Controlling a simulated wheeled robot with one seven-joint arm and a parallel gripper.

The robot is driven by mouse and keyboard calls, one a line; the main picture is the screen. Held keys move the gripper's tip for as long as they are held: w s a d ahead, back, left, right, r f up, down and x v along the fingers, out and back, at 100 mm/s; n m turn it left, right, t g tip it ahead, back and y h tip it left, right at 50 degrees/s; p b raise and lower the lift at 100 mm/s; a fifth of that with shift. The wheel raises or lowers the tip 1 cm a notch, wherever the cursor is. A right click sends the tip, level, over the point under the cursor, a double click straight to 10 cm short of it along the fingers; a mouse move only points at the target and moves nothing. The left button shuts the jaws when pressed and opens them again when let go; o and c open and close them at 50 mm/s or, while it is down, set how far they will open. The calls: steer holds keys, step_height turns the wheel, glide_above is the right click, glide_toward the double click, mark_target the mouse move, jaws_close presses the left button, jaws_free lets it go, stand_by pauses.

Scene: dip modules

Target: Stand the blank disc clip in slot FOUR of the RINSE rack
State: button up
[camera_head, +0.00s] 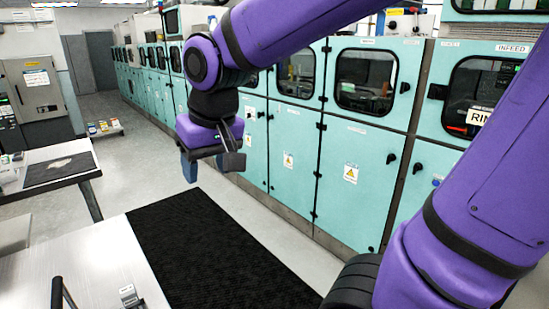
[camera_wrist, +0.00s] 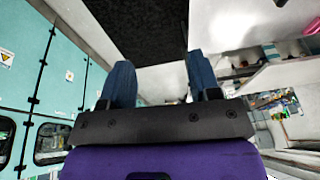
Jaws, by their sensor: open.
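My gripper (camera_head: 210,170) hangs in the air above the floor between the white table and the teal cabinets, with its fingers pointing down. In the wrist view its two blue fingers (camera_wrist: 160,72) are apart with nothing between them. A sign whose visible letters read RIN (camera_head: 480,117) is at the right, by a cabinet window; my arm cuts off the rest. I cannot make out the RINSE rack or slot FOUR. I cannot identify the blank disc clip. A small grey object (camera_head: 128,296) with a pale top is on the near table, too small to name.
Teal cabinets (camera_head: 345,150) with windows and handles line the right side. Another table (camera_head: 30,190) with a dark mat stands at left. Open floor runs toward the back.

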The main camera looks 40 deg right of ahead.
steer(key=s+d+r+t, duration=0.2)
steer(key=s+d, duration=0.4)
steer(key=s, duration=0.4)
steer(key=shift+d+r+h, duration=0.25)
steer(key=shift+d+h, duration=0.05)
steer(key=shift+d, duration=0.05)
steer(key=shift+w, duration=0.1)
stand_by(0.5)
